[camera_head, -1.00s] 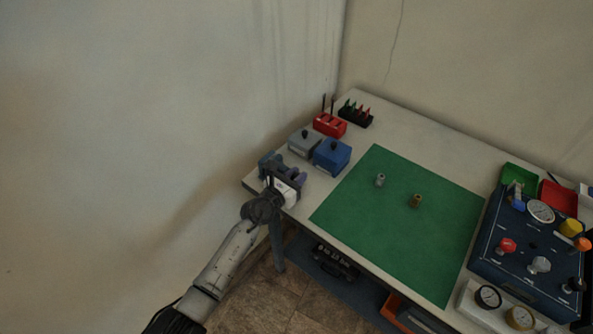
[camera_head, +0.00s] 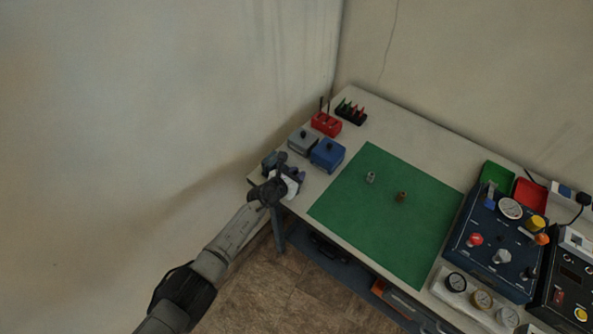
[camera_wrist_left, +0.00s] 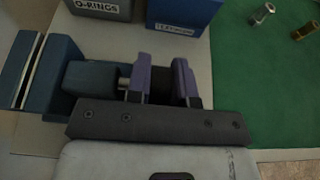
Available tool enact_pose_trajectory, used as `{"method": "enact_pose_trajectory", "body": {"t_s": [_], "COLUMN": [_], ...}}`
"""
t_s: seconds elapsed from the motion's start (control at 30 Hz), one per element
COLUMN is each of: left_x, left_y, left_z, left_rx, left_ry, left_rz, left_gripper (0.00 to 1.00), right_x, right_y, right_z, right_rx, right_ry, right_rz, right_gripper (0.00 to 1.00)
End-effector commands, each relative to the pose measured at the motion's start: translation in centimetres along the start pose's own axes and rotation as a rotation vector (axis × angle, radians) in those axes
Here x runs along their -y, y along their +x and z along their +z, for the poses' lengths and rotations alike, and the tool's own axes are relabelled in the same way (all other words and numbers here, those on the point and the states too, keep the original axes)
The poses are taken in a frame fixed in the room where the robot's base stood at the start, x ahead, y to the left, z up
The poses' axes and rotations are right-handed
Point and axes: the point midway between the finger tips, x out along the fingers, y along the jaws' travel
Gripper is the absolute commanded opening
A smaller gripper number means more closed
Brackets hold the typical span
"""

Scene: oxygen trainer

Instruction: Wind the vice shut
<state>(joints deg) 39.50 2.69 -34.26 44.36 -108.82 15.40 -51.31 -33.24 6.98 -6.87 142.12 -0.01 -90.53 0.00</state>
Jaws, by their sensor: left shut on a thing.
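The vice (camera_head: 268,159) is a teal-blue block at the near left corner of the bench. In the left wrist view the vice (camera_wrist_left: 90,76) lies at the left, its jaws at the far left with pale strips between them; I cannot tell how wide the gap is. A short metal screw comes out of its body toward my fingers. My left gripper (camera_head: 295,175) is at the screw end of the vice. In the left wrist view its two purple fingers (camera_wrist_left: 160,84) are shut on a dark part at the screw's end, probably the handle, mostly hidden. My right gripper is out of view.
A grey box (camera_head: 303,139) and a blue box (camera_head: 327,154) stand close behind the vice. A green mat (camera_head: 375,220) with two small fittings covers the middle. A blue gauge panel (camera_head: 492,250) stands at the right. A wall is close on the left.

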Motion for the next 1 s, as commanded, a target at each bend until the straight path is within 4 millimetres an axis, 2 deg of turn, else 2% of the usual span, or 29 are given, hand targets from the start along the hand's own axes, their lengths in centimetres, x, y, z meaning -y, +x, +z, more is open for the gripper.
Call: {"method": "enact_pose_trajectory", "body": {"t_s": [0.2, 0.23, 0.33, 0.67, 0.87, 1.0], "left_x": [0.1, 0.1, 0.1, 0.0, 0.0, 0.0], "left_y": [0.0, 0.0, 0.0, -0.4, -2.7, -5.2], "left_z": [-0.1, -0.1, -0.1, 0.1, 0.5, 0.6], "left_rx": [0.0, 0.0, 0.0, 0.001, 0.0, 0.0], "left_ry": [0.0, 0.0, 0.0, 0.001, 0.002, 0.002], "left_rz": [-0.002, -0.002, -0.001, 0.0, 0.0, 0.0], "left_gripper": [0.0, 0.23, 0.32, 0.32, 0.32, 0.32], "right_x": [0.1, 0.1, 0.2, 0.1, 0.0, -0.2], "right_y": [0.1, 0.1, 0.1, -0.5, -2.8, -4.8], "right_z": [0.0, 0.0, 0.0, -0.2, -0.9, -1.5], "right_rx": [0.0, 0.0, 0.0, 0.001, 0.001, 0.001], "right_ry": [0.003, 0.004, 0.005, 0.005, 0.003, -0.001], "right_rz": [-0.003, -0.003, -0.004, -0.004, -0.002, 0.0], "right_gripper": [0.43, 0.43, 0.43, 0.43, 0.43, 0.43]}}
